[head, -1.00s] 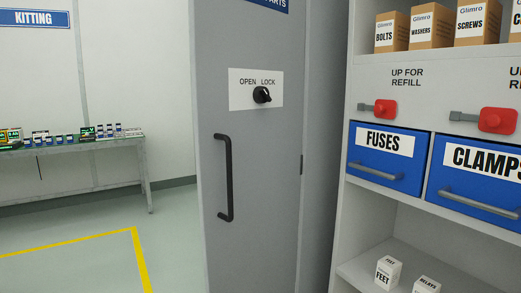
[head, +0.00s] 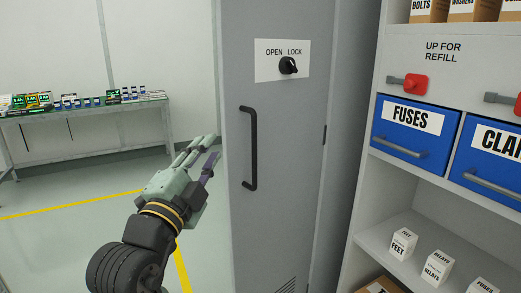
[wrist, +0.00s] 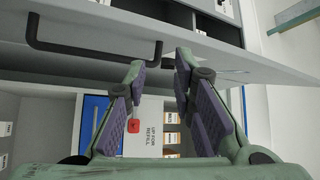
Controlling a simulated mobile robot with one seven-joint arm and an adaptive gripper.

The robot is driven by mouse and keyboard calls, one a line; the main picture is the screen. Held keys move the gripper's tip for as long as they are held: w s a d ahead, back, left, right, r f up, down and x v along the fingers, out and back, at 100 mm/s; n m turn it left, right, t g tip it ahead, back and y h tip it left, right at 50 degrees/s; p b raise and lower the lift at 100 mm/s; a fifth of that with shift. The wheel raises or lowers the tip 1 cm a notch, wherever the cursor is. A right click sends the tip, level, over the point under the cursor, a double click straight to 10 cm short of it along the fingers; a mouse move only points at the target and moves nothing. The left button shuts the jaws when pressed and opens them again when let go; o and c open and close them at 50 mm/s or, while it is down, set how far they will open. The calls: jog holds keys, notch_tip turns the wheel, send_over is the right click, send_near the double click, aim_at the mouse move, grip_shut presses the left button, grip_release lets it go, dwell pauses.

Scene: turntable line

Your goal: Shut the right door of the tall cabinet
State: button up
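The grey door (head: 285,110) of the tall cabinet fills the middle of the head view, with a hinge on its right edge and its free left edge towards me. It appears to stand swung out; the cabinet's inside is mostly hidden behind it. It carries a black bar handle (head: 252,150) and a black knob (head: 288,65) on an OPEN LOCK plate. My gripper (head: 208,150) is just left of the door's free edge, apart from the handle. In the wrist view my gripper (wrist: 160,70) has its fingers apart and empty, with the handle (wrist: 95,55) up and left of them.
A bench (head: 90,108) of parts stands at the back left. Floor with yellow lines (head: 80,204) is clear between.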

jog(key=d+f+m+g+h, duration=0.1)
jog(key=d+m, duration=0.1)
jog(key=d, duration=0.1)
jog(key=d+f+m+g+h, duration=0.3)
jog(key=d+f+m+g, duration=0.1)
jog(key=d+m, duration=0.1)
jog(key=shift+w+d, duration=0.25)
jog(key=shift+d, duration=0.1)
jog(key=c, duration=0.4)
jog(key=shift+w+d+f+h+p, duration=0.1)
jog(key=shift+w+d+h+p, duration=0.05)
jog(key=shift+d+h+p, duration=0.15)
grip_shut()
jog(key=p+x, duration=0.3)
jog(key=x, duration=0.7)
jog(key=shift+w+a+f+p, duration=0.1)
jog(key=shift+a+p, duration=0.3)
jog(key=shift+a, duration=0.75)
jog(key=shift+a+f+p, duration=0.1)
jog(key=shift+a+p, duration=0.3)
jog(key=shift+a, duration=0.7)
jog(key=shift+a, duration=0.1)
